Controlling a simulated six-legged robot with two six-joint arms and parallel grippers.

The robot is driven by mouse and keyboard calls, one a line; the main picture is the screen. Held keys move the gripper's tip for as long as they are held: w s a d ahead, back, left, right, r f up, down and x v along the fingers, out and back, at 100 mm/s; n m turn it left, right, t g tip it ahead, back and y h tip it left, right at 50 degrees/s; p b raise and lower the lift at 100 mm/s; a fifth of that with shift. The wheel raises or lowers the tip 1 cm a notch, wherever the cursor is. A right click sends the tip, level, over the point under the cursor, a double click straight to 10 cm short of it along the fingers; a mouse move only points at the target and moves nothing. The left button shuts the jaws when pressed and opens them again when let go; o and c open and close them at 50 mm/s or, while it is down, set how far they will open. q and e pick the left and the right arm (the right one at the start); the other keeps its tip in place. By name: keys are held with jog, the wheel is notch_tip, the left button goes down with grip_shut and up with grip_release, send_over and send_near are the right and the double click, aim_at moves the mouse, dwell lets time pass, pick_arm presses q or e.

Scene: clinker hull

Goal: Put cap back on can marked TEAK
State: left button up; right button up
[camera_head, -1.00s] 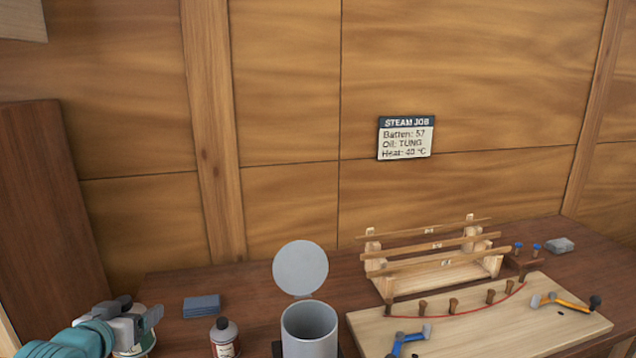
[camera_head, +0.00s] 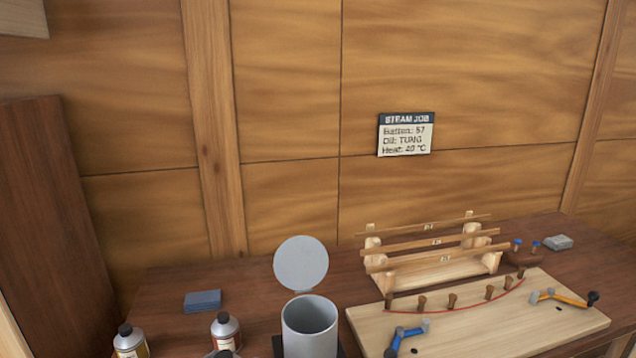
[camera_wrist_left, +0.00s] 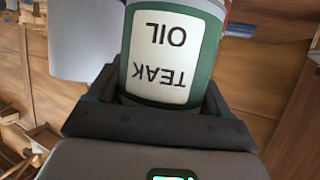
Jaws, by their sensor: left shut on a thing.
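In the left wrist view the TEAK OIL can (camera_wrist_left: 165,52), green with a white label, sits between the fingers of my left gripper (camera_wrist_left: 158,92). The gripper is shut on it. The label reads upside down in that view. No loose cap can be made out for certain; a small dark piece (camera_head: 223,354) shows at the bottom edge. My right gripper is not in view.
Two dark-capped bottles, one yellow-labelled (camera_head: 131,342) and one red-labelled (camera_head: 226,331), stand at the front left. A grey pot (camera_head: 309,330) with its lid (camera_head: 301,263) raised stands right of them. A blue block (camera_head: 202,301), batten rack (camera_head: 432,252) and pegged board (camera_head: 470,325) share the bench.

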pick_arm(q)
jog(key=f, duration=0.1)
jog(key=s, duration=0.1)
jog(key=s+f+y, duration=0.1)
jog(key=shift+d+f+n, duration=0.3)
jog(key=shift+f+n, duration=0.05)
jog(key=shift+n, duration=0.05)
jog(key=a, duration=0.1)
jog(key=a+n+y, duration=0.1)
jog(key=s+a, duration=0.1)
jog(key=shift+r+y, duration=0.3)
jog(key=shift+r, duration=0.1)
jog(key=shift+w, duration=0.25)
jog(key=shift+s, duration=0.15)
jog(key=shift+d+f, duration=0.25)
jog(key=shift+d, duration=0.1)
jog(key=s+d+f+m+g+h, duration=0.1)
jog(key=s+d+f+m+h, duration=0.2)
jog(key=d, duration=0.4)
jog(key=s+d+f+m+g+h, duration=0.1)
jog(key=s+d+f+m+h, duration=0.3)
jog(key=d+h, duration=0.2)
jog(key=shift+d+f+m+g, duration=0.35)
jog(key=shift+d+m+g, duration=0.05)
jog(key=shift+d, duration=0.3)
